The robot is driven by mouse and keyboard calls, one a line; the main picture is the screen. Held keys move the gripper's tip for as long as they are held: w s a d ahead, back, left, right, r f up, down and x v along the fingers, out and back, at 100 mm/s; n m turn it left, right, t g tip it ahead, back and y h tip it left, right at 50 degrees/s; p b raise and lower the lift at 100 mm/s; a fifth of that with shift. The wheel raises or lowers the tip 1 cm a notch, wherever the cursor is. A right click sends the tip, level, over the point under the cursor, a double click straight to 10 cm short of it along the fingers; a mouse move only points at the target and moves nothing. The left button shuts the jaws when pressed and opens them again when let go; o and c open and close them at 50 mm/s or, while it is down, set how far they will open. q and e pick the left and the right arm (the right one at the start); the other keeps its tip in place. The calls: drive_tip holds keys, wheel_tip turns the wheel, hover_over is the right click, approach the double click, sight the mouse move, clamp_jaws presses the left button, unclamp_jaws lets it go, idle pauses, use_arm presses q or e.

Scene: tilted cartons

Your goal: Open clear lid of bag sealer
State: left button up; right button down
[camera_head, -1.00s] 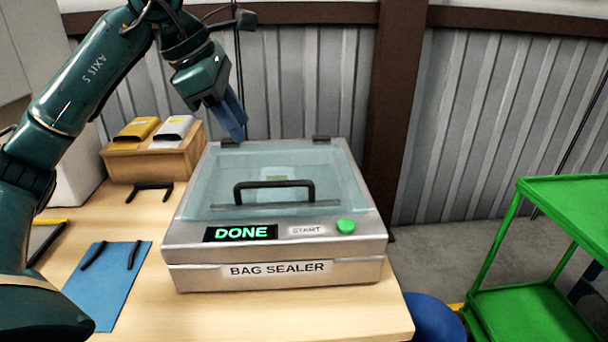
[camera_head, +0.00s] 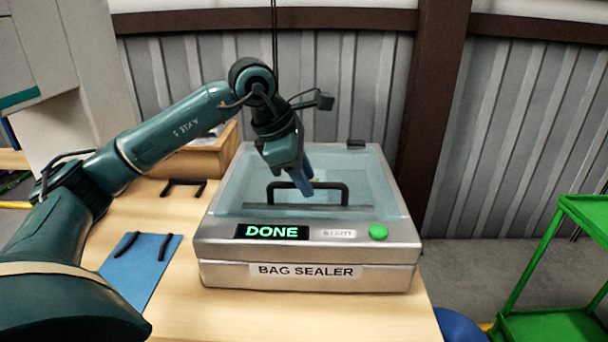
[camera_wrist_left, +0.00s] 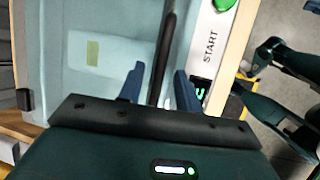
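The bag sealer (camera_head: 225,252) is a silver box on the wooden table, with a lit DONE display and a green START button. Its clear lid (camera_head: 240,190) is down, and a pouch with a greenish label shows through it in the wrist view (camera_wrist_left: 92,52). A black bar handle (camera_head: 345,193) stands on the lid; it also shows in the wrist view (camera_wrist_left: 167,45). My left gripper (camera_head: 307,190) is at the handle, its blue fingers open, one on each side of the bar in the wrist view (camera_wrist_left: 160,85). Contact cannot be told. My right gripper's fingers do not show.
A blue mat (camera_head: 140,265) with two black strips lies left of the sealer, and a black handle-like piece (camera_head: 183,186) lies behind it. A wooden box (camera_head: 205,160) stands behind my left arm. A green cart (camera_head: 550,325) stands at the right.

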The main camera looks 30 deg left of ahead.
use_arm(q)
clamp_jaws()
idle(0.3)
idle(0.3)
